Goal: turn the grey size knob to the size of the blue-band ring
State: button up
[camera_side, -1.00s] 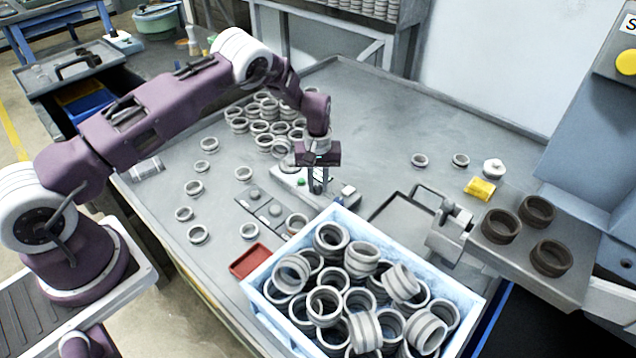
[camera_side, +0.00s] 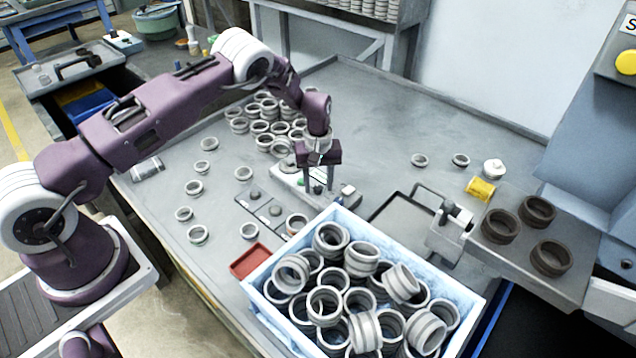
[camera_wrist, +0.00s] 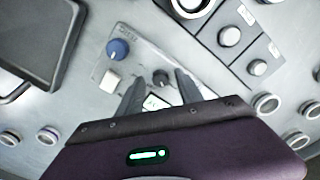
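My gripper (camera_side: 319,186) points down over the light control panel (camera_side: 285,177) on the bench. In the wrist view its two dark fingers (camera_wrist: 160,82) stand apart, with the small dark grey knob (camera_wrist: 160,77) between their tips. Gaps show beside the knob, so the gripper looks open; I cannot tell the fingertips' height against it. A blue knob (camera_wrist: 117,48) and a pale square button (camera_wrist: 111,79) sit left of the fingers on the panel.
A blue-white crate (camera_side: 262,300) full of rings stands in front of the panel, with a red tray (camera_side: 250,262) beside it. Loose rings (camera_side: 243,173) lie at left. A dark tray (camera_side: 395,222) lies right of the panel.

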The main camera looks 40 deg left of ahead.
notch_tip(320, 180, up, 7)
jog(key=shift+r, duration=0.2)
notch_tip(320, 180, up, 9)
notch_tip(320, 180, up, 8)
jog(key=m+t, duration=0.1)
jog(key=m, duration=0.1)
send_over(318, 187)
jog(key=s+d, duration=0.2)
jog(key=s, duration=0.2)
jog(key=s+d+r+m+t+h, duration=0.1)
jog(key=s+d+r+m+t, duration=0.1)
jog(key=s+r, duration=0.75)
jog(key=s+r+m+t, duration=0.1)
jog(key=s+r+m, duration=0.1)
jog(key=s, duration=0.9)
jog(key=s+d+r+m+t+y, duration=0.1)
jog(key=s+m, duration=0.3)
jog(key=s, duration=0.8)
jog(key=shift+r+t, duration=0.3)
jog(key=shift+r, duration=0.5)
